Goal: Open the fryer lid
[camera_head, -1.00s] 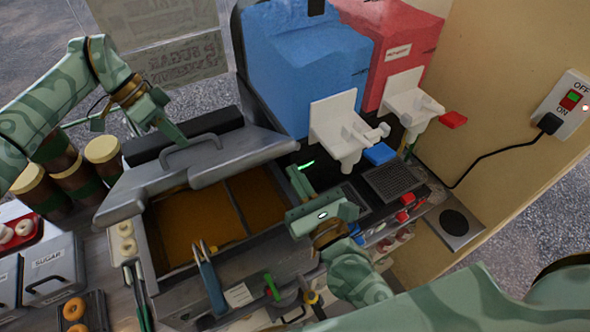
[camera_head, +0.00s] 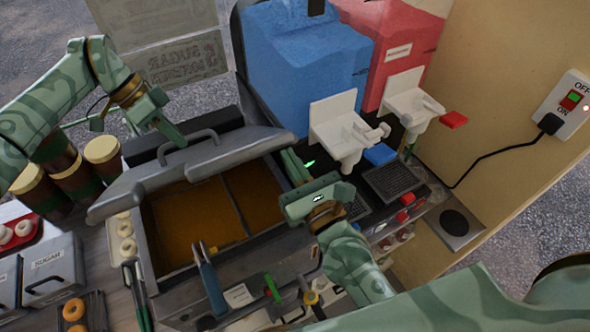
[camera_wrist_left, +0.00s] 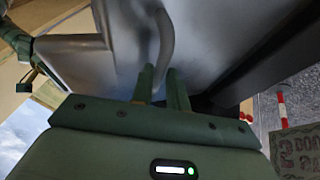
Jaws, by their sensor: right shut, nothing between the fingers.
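The fryer lid (camera_head: 205,160) is a grey metal cover, tilted up above the fryer (camera_head: 150,245), with the brown oil basins showing below it. Its curved handle (camera_head: 190,143) is on the upper side; the handle (camera_wrist_left: 166,40) and the metal lid (camera_wrist_left: 135,20) also show in the left wrist view. My left gripper (camera_head: 180,140) is at the handle, its fingers (camera_wrist_left: 162,85) on either side of the bar; the exact contact is partly hidden. My right gripper (camera_head: 293,163) is shut and empty beside the lid's right corner; whether it touches is unclear.
Blue (camera_head: 305,70) and red (camera_head: 405,45) dispensers stand behind to the right. Blue-handled tongs (camera_head: 210,280) lean at the fryer's front. Brown jars (camera_head: 75,180) stand left, above sugar bins (camera_head: 52,265). A wall switch (camera_head: 568,100) is at the right.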

